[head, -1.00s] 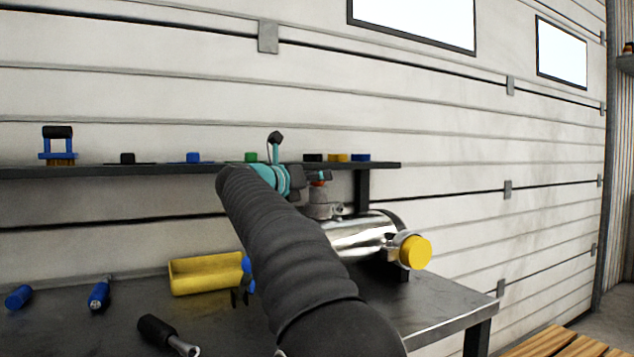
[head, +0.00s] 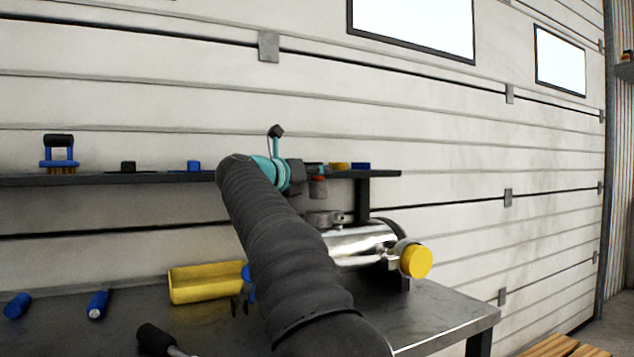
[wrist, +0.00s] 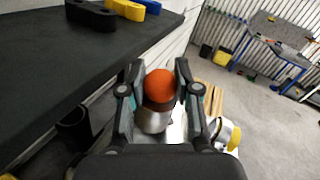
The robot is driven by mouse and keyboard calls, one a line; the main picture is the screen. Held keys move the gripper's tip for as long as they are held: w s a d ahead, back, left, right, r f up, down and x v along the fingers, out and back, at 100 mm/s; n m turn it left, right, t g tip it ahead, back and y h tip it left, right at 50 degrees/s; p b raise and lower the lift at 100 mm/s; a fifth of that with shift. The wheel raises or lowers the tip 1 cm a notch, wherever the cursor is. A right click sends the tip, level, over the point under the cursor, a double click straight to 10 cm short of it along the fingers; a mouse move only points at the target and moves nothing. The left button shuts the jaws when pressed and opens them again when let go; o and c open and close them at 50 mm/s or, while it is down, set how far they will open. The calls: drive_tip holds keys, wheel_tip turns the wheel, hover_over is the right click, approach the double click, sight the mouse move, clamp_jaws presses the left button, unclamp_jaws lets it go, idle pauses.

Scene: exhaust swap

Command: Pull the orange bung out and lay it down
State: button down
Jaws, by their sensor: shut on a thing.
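The orange bung (wrist: 160,86) shows its rounded orange top in the wrist view, between the two fingers of my gripper (wrist: 160,92), which is shut on it. In the head view the bung (head: 318,187) looks dull red-grey and hangs upright below my gripper (head: 312,172). A small gap shows between it and the grey collar (head: 322,218) on top of the shiny exhaust (head: 360,246). My arm hides the left part of the exhaust.
A yellow cap (head: 416,261) is on the exhaust's right end. A shelf (head: 110,180) with small parts and a brush (head: 59,155) runs behind my gripper. A yellow tray (head: 205,282) and blue-handled tools lie on the bench (head: 440,310). Its right front corner is bare.

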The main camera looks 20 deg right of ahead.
drive_tip(key=shift+r, duration=2.15)
